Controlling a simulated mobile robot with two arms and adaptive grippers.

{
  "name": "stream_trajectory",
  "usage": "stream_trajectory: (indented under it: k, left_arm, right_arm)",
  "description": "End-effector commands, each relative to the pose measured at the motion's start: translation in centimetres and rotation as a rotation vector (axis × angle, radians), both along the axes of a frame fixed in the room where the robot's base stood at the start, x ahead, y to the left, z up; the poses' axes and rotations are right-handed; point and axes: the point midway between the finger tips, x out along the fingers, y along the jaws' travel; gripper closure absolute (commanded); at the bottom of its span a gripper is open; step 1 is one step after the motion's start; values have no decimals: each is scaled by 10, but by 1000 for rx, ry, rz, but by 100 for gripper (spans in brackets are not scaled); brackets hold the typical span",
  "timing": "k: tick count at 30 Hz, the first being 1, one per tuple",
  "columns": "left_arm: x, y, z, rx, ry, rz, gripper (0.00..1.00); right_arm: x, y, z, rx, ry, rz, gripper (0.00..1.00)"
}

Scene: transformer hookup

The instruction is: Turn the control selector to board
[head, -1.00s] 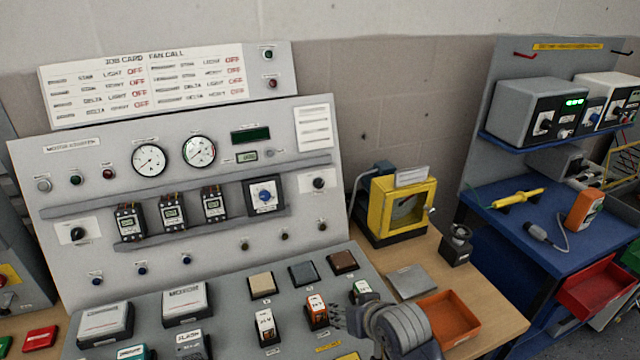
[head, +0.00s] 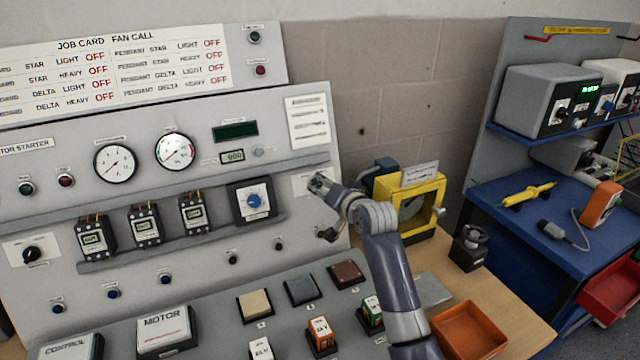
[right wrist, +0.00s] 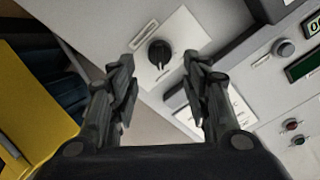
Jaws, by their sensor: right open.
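A black selector knob (right wrist: 160,53) on a white plate (right wrist: 182,35) shows in the right wrist view, ahead of and between my open fingers. Its label is too small to read. My right gripper (head: 319,183) is at the right end of the upright panel in the head view, in front of that plate (head: 303,184), and hides the knob there. In the right wrist view the fingers (right wrist: 158,62) are spread apart, one on each side of the knob, with nothing between them. I cannot tell whether they touch it. My left gripper is not in view.
Another black knob (head: 32,253) sits on a white plate at the panel's left. A blue dial (head: 254,200) is left of my right gripper. A yellow-framed device (head: 426,212) stands close to the right of my forearm. An orange tray (head: 470,330) lies on the bench.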

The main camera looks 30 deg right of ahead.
Motion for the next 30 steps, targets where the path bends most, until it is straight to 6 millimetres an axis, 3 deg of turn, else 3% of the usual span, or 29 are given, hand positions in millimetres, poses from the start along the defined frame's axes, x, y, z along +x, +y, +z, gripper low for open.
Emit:
stream_trajectory:
  k: [3, 10, 22, 23, 28, 30]
  left_arm:
    - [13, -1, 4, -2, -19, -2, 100]
    - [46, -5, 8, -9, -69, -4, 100]
    - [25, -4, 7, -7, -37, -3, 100]
    - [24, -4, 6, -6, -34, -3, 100]
    - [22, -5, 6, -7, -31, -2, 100]
    - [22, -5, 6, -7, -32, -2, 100]
  right_arm:
    - [18, -2, -5, -1, 2, 1, 56]
    - [39, -4, -12, -1, 1, 0, 56]
    - [44, -4, -15, -2, 1, 0, 56]
    - [44, -4, -15, -2, 1, 0, 58]
    - [44, -4, -15, -2, 1, 0, 97]
    - [44, -4, -15, -2, 1, 0, 97]
